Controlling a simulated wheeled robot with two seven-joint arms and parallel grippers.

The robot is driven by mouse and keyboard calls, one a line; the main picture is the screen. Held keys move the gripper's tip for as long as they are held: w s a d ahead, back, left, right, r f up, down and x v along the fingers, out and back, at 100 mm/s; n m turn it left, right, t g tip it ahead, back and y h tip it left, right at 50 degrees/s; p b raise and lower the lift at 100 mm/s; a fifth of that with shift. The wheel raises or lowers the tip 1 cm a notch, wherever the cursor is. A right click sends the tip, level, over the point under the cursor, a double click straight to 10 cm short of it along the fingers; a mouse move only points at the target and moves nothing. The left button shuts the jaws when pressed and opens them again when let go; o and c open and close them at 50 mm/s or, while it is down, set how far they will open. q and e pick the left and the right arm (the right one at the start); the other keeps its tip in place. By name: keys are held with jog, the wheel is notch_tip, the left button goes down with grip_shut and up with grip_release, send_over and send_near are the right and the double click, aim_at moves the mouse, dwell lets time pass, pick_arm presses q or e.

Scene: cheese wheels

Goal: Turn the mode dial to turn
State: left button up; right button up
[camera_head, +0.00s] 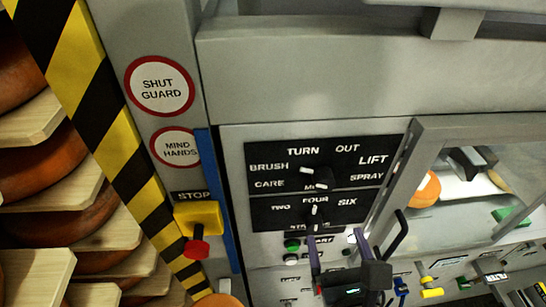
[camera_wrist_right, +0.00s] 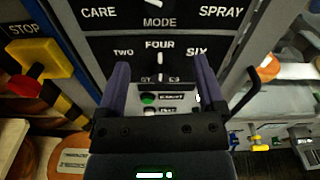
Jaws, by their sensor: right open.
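The mode dial (camera_head: 315,178) is a dark knob with white marks on the black upper label panel. One white mark slants up-left, between the words BRUSH and TURN; I cannot tell its exact setting. In the right wrist view only the bottom of the mode dial (camera_wrist_right: 160,3) shows at the top edge, above the word MODE. My right gripper (camera_head: 335,236) is open and empty, below the dial and apart from it. In the wrist view its fingers (camera_wrist_right: 158,68) spread on either side of the lower dial's area. My left gripper is not in view.
A lower dial (camera_head: 314,211) with TWO, FOUR, SIX sits under the mode dial. A red stop button (camera_head: 196,248) on a yellow box stands left. A clear guard with a black handle (camera_head: 396,235) is right. Cheese shelves are far left.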

aim_at(325, 188)
jog(key=shift+n+t, duration=0.3)
jog(key=shift+n, duration=0.1)
jog(key=w+p, duration=0.1)
jog(key=w, duration=0.2)
jog(key=w+r+p, duration=0.1)
jog(key=w, duration=0.1)
jog(key=w+r, duration=0.1)
jog(key=w, duration=0.2)
jog(key=shift+w+a+r+p, duration=0.15)
jog(key=shift+w+p, duration=0.15)
jog(key=shift+p, duration=0.1)
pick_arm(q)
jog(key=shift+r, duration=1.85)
pick_arm(e)
jog(key=shift+w, duration=0.6)
grip_shut()
